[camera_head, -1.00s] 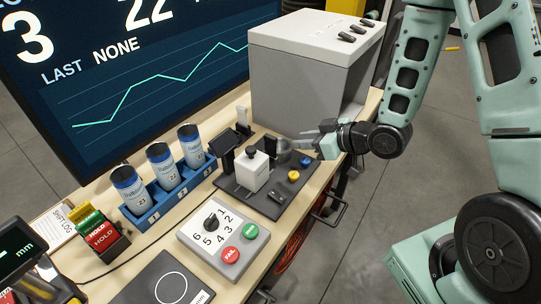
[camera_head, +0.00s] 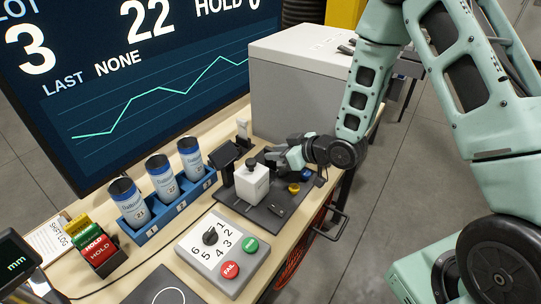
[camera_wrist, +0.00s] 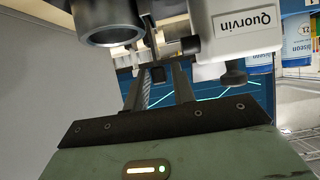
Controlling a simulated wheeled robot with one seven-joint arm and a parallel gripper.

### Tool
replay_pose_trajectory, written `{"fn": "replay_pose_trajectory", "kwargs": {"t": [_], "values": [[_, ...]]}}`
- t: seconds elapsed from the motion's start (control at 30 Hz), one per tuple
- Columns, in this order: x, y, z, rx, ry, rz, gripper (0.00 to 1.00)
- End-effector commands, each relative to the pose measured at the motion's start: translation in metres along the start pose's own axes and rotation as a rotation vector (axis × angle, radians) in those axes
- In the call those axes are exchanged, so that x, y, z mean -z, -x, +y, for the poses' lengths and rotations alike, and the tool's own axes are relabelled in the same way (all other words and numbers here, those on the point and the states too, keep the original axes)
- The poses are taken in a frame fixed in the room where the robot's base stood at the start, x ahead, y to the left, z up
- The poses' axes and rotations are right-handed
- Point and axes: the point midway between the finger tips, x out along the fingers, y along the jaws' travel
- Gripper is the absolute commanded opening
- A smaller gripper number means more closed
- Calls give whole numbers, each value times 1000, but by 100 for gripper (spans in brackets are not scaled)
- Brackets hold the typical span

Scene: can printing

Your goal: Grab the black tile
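A small dark block (camera_head: 277,209), perhaps the black tile, lies on the front of the black base plate (camera_head: 243,207); I cannot tell for sure. My gripper (camera_head: 277,158) is over the back of this plate, beside the white block with a black knob (camera_head: 252,183). In the wrist view, my gripper's two dark fingers (camera_wrist: 160,80) stand apart. The white block marked Quorvin (camera_wrist: 245,28) and a grey metal ring (camera_wrist: 108,25) are close to the fingers.
A big grey box (camera_head: 298,95) stands behind my arm. Left are a blue rack (camera_head: 170,215) with three cans, a dial box with red and green buttons (camera_head: 222,243), and HOLD tags (camera_head: 97,247).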

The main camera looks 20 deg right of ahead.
Motion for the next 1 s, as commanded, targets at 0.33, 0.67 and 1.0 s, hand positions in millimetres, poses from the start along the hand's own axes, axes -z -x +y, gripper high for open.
{"fn": "replay_pose_trajectory", "kwargs": {"t": [0.33,0.67,1.0], "values": [[1,-28,1,0,1,0,25],[1,-28,1,0,1,0,0],[3,-27,1,0,1,1,0]]}}
